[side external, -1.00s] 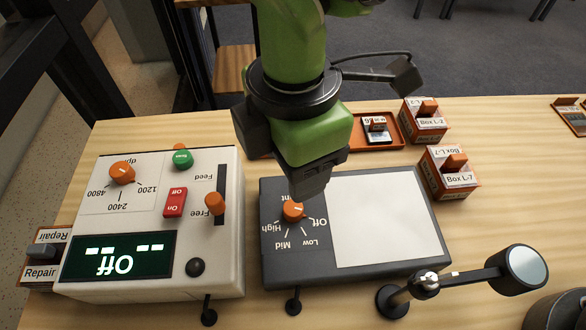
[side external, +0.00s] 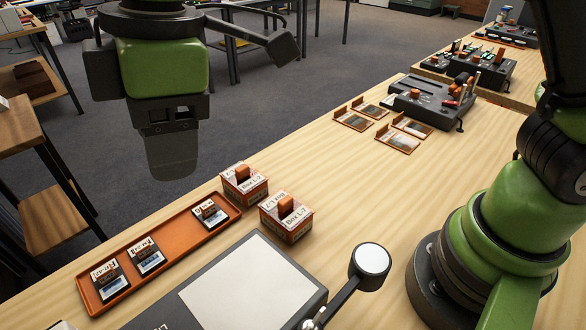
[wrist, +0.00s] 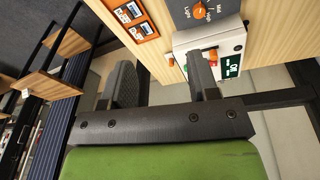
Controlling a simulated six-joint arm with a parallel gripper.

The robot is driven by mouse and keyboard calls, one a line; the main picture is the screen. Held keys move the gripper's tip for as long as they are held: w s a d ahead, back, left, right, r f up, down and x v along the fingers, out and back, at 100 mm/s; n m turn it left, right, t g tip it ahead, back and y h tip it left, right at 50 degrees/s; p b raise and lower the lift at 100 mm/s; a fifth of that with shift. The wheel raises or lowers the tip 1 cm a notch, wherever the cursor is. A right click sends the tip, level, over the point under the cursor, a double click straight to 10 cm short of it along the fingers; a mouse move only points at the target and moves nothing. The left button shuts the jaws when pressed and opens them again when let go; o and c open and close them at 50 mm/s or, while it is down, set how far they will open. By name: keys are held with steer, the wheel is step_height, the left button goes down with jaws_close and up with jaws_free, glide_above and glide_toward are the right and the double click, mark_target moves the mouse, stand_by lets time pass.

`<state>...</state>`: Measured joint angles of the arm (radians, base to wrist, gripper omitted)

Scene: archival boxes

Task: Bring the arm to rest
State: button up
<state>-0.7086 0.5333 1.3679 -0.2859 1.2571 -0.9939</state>
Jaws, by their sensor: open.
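My gripper (side external: 172,165) hangs at the upper left of the side external view, fingers pointing down, apart from the orange tray (side external: 179,235) and the boxes. The fingers overlap from that side. In the wrist view my gripper (wrist: 163,82) has its two dark fingers wide apart, with nothing seen between them. The tray on the bench holds three small labelled slides. My arm's green lower links stand at the right.
Two orange-and-white boxes, one (side external: 243,190) behind the other (side external: 287,224), stand beside the tray. A grey light panel (side external: 250,285) lies in front. A white control unit (wrist: 185,42) shows in the wrist view. Bare bench lies right of the boxes.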

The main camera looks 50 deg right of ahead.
steer(key=s+d+r+m+t+y, duration=0.1)
steer(key=s+d+r+m, duration=0.1)
steer(key=d+r+m, duration=0.4)
steer(key=s+d+r+m+t, duration=0.2)
steer(key=d+m, duration=0.1)
steer(key=d, duration=0.5)
steer(key=s+d+f+m+t, duration=0.2)
steer(key=s+d+m+t, duration=0.1)
steer(key=s+d+m, duration=0.5)
steer(key=shift+s+d+f+m+h, duration=0.15)
steer(key=shift+s+d+m+h, duration=0.2)
steer(key=shift+s+m, duration=0.7)
steer(key=shift+w, duration=0.1)
